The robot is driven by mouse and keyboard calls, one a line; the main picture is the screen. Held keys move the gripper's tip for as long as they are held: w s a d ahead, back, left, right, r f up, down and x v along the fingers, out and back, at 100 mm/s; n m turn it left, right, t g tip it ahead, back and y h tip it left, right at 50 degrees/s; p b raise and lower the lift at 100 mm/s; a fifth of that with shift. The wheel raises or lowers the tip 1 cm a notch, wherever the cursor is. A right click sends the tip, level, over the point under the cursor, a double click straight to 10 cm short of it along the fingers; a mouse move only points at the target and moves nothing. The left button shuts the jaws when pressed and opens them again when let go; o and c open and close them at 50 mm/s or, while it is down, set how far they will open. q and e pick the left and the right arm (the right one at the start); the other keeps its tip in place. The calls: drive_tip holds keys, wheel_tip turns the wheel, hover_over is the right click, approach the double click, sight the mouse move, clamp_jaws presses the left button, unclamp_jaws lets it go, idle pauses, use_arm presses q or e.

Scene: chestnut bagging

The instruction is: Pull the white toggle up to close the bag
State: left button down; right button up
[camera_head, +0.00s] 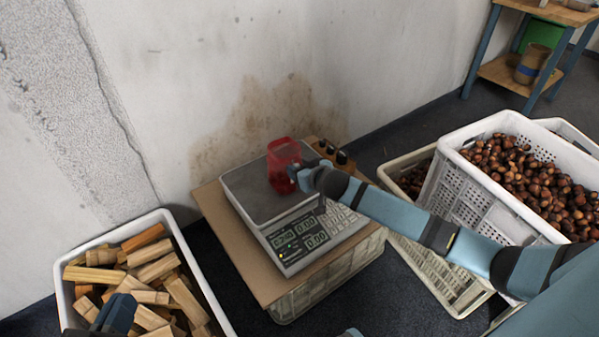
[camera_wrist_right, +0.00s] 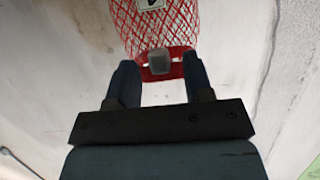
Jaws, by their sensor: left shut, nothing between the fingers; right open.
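The red mesh bag (camera_head: 282,160) stands on the metal plate of the scale (camera_head: 250,187). In the right wrist view the bag (camera_wrist_right: 163,28) has a red band, and the white toggle (camera_wrist_right: 159,61) shows light grey on it. My right gripper (camera_head: 300,172) is at the right side of the bag. In the wrist view its two fingers (camera_wrist_right: 160,82) are apart, one on either side of the toggle, with a gap visible. My left gripper (camera_head: 117,312) is shut and empty over the wood crate at the lower left. The toggle is hidden behind my right gripper in the head view.
A white crate of wood blocks (camera_head: 62,285) stands at the lower left. A white crate of chestnuts (camera_head: 480,190) stands at the right on other crates. Small dark-topped items (camera_head: 342,157) stand behind the scale. The wall is close behind.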

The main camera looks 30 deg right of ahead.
drive_tip(key=shift+w+f, duration=0.1)
drive_tip(key=shift+w, duration=0.15)
